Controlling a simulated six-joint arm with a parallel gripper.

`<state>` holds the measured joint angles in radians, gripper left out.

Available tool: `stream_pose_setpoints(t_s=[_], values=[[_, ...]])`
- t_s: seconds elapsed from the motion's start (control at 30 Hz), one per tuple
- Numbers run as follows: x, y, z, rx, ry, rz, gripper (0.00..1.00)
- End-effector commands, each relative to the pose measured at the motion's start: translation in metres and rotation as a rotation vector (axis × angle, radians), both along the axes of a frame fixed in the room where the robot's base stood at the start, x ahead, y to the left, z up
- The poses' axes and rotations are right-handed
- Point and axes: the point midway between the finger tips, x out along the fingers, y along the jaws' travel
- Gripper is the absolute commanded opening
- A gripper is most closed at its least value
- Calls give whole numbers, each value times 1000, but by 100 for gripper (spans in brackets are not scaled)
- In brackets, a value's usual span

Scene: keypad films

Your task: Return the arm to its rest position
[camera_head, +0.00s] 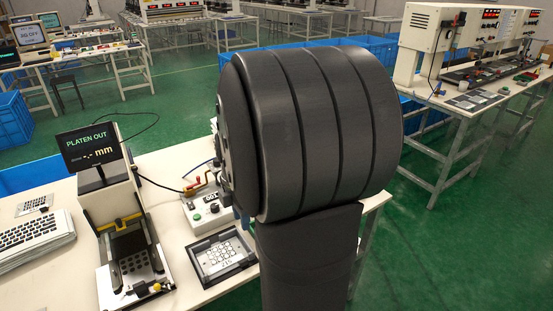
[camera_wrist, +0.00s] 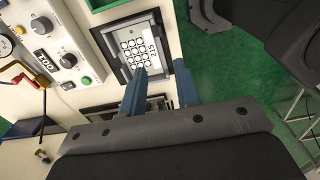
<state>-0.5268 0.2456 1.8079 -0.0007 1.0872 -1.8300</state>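My arm fills the middle of the head view as a large dark ribbed cylinder on a dark link and hides most of my gripper. In the wrist view my gripper (camera_wrist: 160,88) shows two blue fingers spread apart with nothing visible between them. A dark-framed tray (camera_head: 197,249) holds a pale keypad film (camera_head: 220,252) with rows of round keys, on the white table beside my arm. In the wrist view the keypad film (camera_wrist: 137,48) lies just beyond the fingertips.
A press fixture (camera_head: 128,245) with a black platen stands left of the tray. A monitor (camera_head: 89,146) above it reads "PLATEN OUT". A control box (camera_head: 207,210) with knobs sits behind the tray. Green floor (camera_head: 440,240) is open at right.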

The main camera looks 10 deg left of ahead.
Motion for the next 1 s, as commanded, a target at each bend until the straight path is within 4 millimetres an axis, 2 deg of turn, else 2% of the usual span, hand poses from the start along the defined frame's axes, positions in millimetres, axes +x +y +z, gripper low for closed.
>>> stream_pose_setpoints(t_s=[0.17, 0.27, 0.7, 1.0], values=[[0, 0, -8, -1, 2, 0, 29], [0, 0, -21, -1, 3, 0, 29], [-1, -1, -106, -3, 4, 0, 29], [0, 0, -153, -1, 3, 0, 29]])
